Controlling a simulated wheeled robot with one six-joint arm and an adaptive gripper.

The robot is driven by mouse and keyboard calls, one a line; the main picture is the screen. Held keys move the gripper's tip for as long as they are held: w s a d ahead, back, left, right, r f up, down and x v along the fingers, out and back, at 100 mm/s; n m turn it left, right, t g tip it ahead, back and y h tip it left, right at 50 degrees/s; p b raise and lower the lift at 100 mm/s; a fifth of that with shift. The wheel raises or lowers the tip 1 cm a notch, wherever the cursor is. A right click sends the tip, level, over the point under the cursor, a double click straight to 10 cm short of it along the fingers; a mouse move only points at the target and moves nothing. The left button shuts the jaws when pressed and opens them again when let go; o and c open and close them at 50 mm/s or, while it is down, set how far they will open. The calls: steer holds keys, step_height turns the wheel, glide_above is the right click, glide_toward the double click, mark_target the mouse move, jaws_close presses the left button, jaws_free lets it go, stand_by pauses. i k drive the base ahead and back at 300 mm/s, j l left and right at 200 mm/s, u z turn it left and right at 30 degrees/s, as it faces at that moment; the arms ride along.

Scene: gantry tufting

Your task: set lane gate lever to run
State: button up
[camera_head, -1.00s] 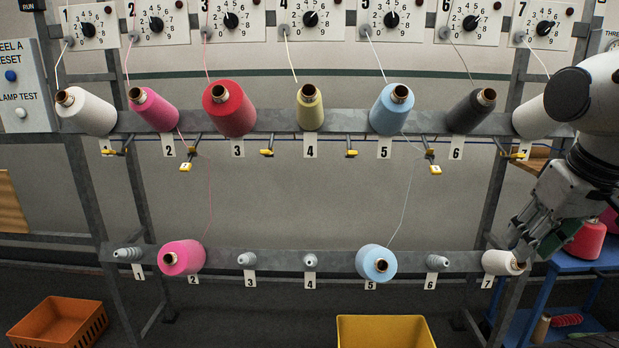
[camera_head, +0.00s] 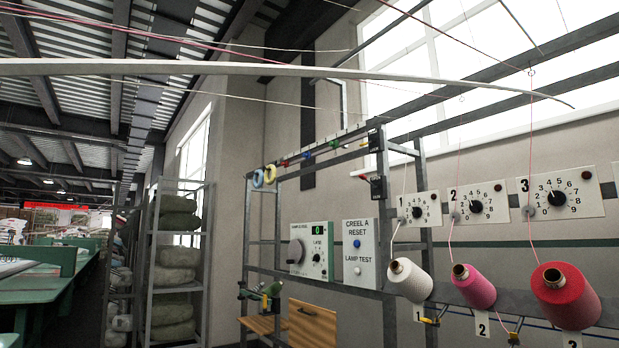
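No lever is clearly marked as the lane gate lever in this view. A rail (camera_head: 318,148) on the grey frame carries small coloured parts: red, blue, green and yellow. Whether these are levers I cannot tell. Two small black tags (camera_head: 377,187) hang at the right end of the frame's rails; their lettering is too small to read. Yellow-tipped parts (camera_head: 431,321) show under the cones at the lower right. My gripper is not in view.
A creel with white (camera_head: 410,280), pink (camera_head: 474,287) and red (camera_head: 567,296) cones stands at right. Tension dials (camera_head: 556,197) sit above them. A control panel (camera_head: 311,250) and reset panel (camera_head: 358,255) stand left of it. Shelving (camera_head: 205,270) and a green table (camera_head: 40,285) are farther left.

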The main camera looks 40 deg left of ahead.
mark_target(362, 177)
steer(key=u, duration=1.25)
